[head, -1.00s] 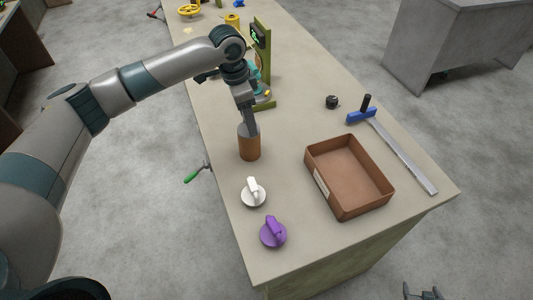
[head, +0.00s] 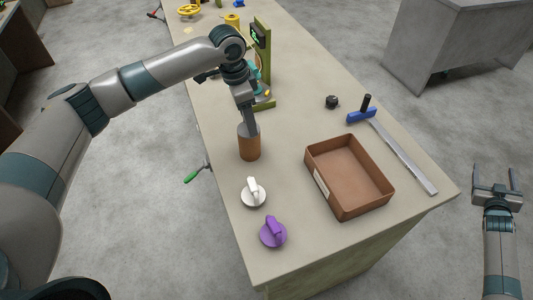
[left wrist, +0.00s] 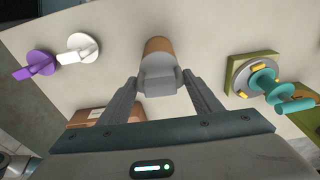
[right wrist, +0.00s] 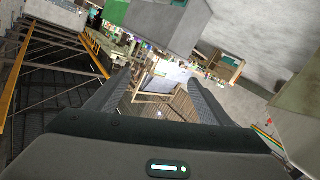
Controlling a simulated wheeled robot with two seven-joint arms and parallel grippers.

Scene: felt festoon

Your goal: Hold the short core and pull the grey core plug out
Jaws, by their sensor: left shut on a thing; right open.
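The short core (head: 250,149), a brown cylinder, stands upright on the bench; it also shows in the left wrist view (left wrist: 158,45). The grey core plug (left wrist: 161,76) sits at its top end. My left gripper (head: 250,126) reaches down from above, its fingers on either side of the grey plug, shut on it. How deep the plug sits in the core is hidden. My right gripper (head: 496,178) is open and empty, off the bench's right side over the floor, well away from the core.
A white plug (head: 254,193) and a purple plug (head: 273,233) lie in front of the core. A brown tray (head: 349,176) stands to the right, with a blue-headed square (head: 405,157) and a small black knob (head: 332,102) beyond. A green stand (head: 262,60) rises behind the core.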

